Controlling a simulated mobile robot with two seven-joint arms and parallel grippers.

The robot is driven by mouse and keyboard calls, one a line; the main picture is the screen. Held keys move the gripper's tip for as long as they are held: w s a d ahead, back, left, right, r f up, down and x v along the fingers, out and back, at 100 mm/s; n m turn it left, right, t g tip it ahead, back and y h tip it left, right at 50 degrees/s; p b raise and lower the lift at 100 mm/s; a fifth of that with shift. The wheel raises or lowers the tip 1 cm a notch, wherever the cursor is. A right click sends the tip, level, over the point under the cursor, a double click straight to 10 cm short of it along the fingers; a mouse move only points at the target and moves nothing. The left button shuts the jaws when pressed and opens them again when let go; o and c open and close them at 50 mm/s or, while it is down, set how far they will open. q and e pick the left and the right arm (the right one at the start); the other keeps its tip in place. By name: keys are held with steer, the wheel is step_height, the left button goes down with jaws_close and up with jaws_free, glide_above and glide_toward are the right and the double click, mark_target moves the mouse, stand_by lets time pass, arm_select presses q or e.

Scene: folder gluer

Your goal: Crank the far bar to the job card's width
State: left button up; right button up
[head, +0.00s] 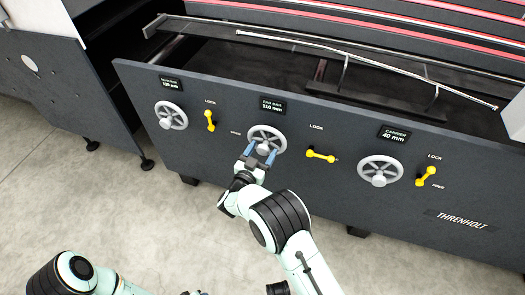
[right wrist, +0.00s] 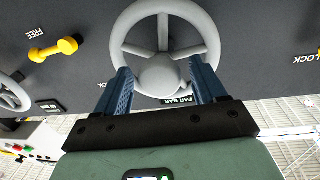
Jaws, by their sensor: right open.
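The far bar handwheel (head: 267,138) is a grey spoked wheel on the dark front panel, in the middle of three. Its display (head: 272,106) reads FAR BAR and seemingly 510 mm; the first digit is hard to read. My right gripper (head: 262,155) is open at the wheel. In the right wrist view, its blue fingers (right wrist: 162,90) stand either side of the wheel's grey knob or hub (right wrist: 165,75), apart from it; contact cannot be told. The far bar's yellow lever (head: 320,155) lies nearly flat, beside the FREE label in the wrist view. No job card is recognisable. My left gripper is out of view.
The near bar wheel (head: 171,115) with its upright lever (head: 210,121) is to the left. The carrier wheel (head: 380,171), showing 40 mm, and its tilted lever (head: 426,176) are to the right. The floor (head: 150,215) before the panel is clear.

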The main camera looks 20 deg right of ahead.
steer(key=shift+w+d, duration=0.3)
steer(key=shift+w, duration=0.05)
jaws_close()
steer(key=shift+m, duration=0.4)
